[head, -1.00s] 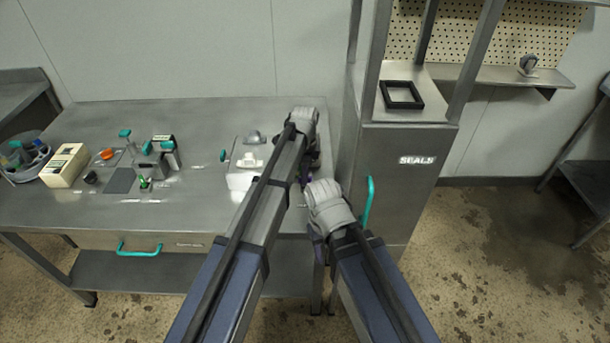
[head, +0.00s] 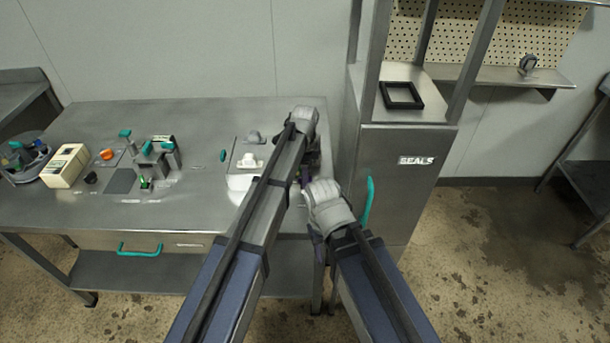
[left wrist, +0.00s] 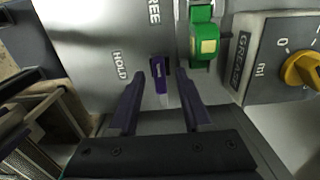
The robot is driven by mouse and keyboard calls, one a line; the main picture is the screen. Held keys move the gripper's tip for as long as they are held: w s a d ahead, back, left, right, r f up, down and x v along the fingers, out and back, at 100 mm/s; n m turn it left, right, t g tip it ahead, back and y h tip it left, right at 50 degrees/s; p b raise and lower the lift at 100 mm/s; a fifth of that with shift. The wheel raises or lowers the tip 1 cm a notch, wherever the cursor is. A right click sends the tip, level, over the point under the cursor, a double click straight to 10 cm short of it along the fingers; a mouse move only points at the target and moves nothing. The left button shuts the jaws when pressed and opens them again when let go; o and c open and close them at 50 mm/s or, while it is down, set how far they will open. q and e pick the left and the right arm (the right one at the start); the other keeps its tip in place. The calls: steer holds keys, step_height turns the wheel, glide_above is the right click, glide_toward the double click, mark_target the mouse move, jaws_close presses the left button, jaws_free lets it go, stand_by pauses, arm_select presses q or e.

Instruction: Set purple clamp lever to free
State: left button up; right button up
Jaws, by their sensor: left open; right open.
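The purple clamp lever (left wrist: 160,75) stands between the two open dark fingers of my left gripper (left wrist: 160,84) in the left wrist view. It is level with the printed word HOLD, with FREE printed further up the grey plate. I see a gap on both sides of the lever, so the fingers do not look closed on it. In the head view my left gripper (head: 306,172) is over the right end of the bench, and its own arm hides most of it and the lever. My right gripper (head: 314,238) is lower, in front of the bench's right end, with its fingers mostly hidden.
A green clip (left wrist: 203,40) sits close to the right of the lever, then a grease box with a yellow knob (left wrist: 301,71). The steel bench (head: 200,120) holds several fixtures at left. The SEALS cabinet (head: 405,185) with a teal handle stands close to my right gripper.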

arm_select(q)
step_height(320, 180, up, 8)
steer(key=p, duration=0.7)
steer(key=shift+f, duration=0.15)
steer(key=shift+f, duration=0.1)
steer(key=shift+s+a, duration=0.1)
steer(key=s+a+n, duration=0.8)
steer(key=s+n, duration=0.1)
steer(key=s, duration=0.2)
steer(key=s+a+n, duration=0.9)
steer(key=s, duration=0.2)
steer(key=s+d+m+y, duration=0.1)
steer(key=s+d+m, duration=0.2)
steer(key=d, duration=0.8)
steer(key=shift+s+m, duration=0.3)
steer(key=shift+s, duration=0.85)
steer(key=shift+d, duration=0.1)
